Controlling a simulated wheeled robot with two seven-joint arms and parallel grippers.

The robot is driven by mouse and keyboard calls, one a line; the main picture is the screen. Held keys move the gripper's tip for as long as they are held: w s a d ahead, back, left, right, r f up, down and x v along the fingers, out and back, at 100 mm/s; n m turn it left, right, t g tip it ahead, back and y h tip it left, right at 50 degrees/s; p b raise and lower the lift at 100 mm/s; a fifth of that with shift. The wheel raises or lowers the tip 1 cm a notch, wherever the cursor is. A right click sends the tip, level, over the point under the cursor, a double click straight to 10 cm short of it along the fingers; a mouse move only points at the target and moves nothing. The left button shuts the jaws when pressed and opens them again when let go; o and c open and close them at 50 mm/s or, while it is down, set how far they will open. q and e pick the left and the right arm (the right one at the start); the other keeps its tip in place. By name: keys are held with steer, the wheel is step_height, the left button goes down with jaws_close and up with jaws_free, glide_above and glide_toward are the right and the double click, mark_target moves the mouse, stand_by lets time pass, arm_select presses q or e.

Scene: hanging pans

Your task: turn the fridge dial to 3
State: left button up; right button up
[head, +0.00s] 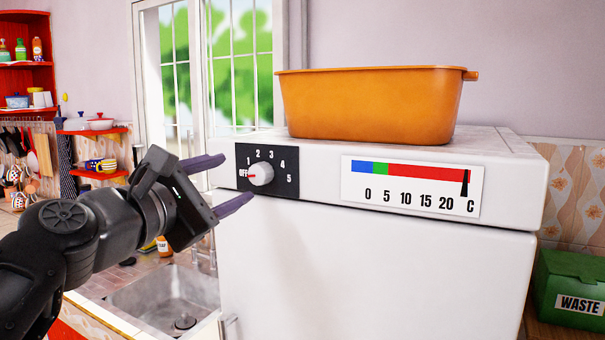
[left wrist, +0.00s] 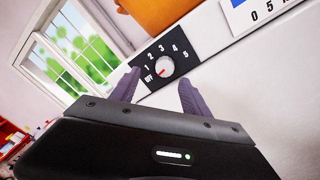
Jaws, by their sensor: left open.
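The white fridge (head: 370,270) stands in front of me. Its dial (head: 261,174) is a round pale knob on a black panel (head: 285,183) marked OFF and 1 to 5. The red pointer mark is on the knob's left, toward OFF. The dial also shows in the left wrist view (left wrist: 164,67), just beyond the fingertips. My left gripper (head: 238,180) is open, its two purple fingers pointing at the panel, one above and one below the dial's height. The knob looks free, not gripped. My right gripper is in neither view.
A temperature strip (head: 412,186) right of the panel has its black marker past 20. An orange pot (head: 375,105) sits on the fridge top. A sink (head: 165,298) lies below my left arm. A green waste box (head: 570,290) stands at the right.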

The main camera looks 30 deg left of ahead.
mark_target(257, 175)
arm_select(q)
steer(key=shift+s+d+f+n+h, duration=0.2)
steer(key=shift+s+n+h, duration=0.2)
steer(key=shift+n, duration=0.4)
steer(key=shift+w, duration=0.1)
steer(key=w+p, duration=0.1)
steer(key=w, duration=0.6)
steer(key=shift+w+p, duration=0.3)
steer(key=shift+w, duration=0.05)
steer(key=shift+a, duration=0.1)
jaws_close()
